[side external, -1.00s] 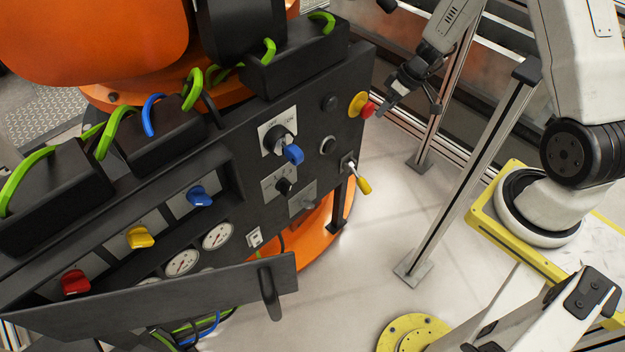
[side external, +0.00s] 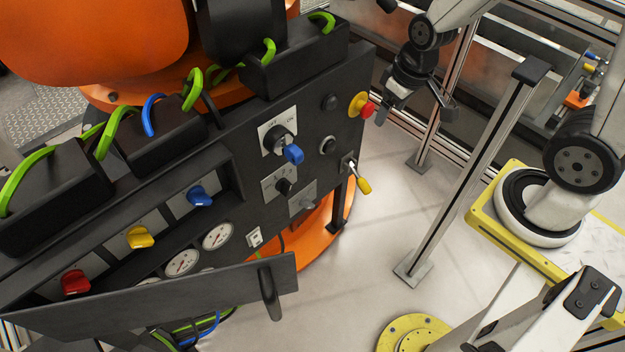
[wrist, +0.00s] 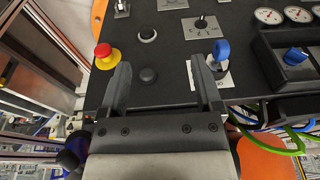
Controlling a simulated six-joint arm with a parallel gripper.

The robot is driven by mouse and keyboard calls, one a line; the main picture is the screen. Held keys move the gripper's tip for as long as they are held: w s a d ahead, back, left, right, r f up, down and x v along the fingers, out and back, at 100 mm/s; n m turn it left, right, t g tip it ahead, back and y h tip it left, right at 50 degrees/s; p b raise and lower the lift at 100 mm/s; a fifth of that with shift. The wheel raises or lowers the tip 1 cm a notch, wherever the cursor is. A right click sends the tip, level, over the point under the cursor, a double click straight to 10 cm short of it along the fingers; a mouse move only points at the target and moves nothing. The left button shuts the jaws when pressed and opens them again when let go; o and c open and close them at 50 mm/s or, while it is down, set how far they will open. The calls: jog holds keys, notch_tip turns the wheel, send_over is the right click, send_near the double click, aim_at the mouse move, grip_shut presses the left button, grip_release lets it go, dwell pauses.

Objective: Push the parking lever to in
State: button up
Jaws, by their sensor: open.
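A small lever with a yellow tip (side external: 364,186), which I take to be the parking lever, sticks out from the right edge of the dark control panel (side external: 335,85). It points down and to the right. In the wrist view its mount shows at the top edge (wrist: 121,9), and the yellow tip cannot be made out. My gripper (side external: 414,112) is open and empty, above and right of the lever, in front of the panel's upper right corner. In the wrist view my open fingers (wrist: 161,75) point at the panel, apart from the lever.
A red and yellow emergency button (side external: 361,105) sits near my gripper, above the lever. A blue-handled switch (side external: 292,153) and several knobs are left of it. A metal post (side external: 465,175) stands to the right. The floor between post and panel is clear.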

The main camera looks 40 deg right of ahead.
jog(key=shift+s+a+r, duration=0.55)
jog(key=shift+s+a, duration=0.05)
jog(key=shift+s, duration=0.25)
jog(key=m+t+y, duration=0.2)
jog(key=m+y, duration=0.3)
jog(key=m, duration=2.8)
send_over(361, 182)
jog(key=s+a, duration=0.2)
jog(key=s, duration=0.4)
notch_tip(361, 182, down, 33)
jog(key=w+d+f+m+h, duration=0.1)
jog(key=d+f, duration=0.4)
jog(key=f, duration=0.7)
jog(key=shift+w+d+f+m+h, duration=0.2)
jog(key=shift+w+f+m+h, duration=0.1)
jog(key=shift+w+h, duration=0.1)
jog(key=shift+f, duration=0.1)
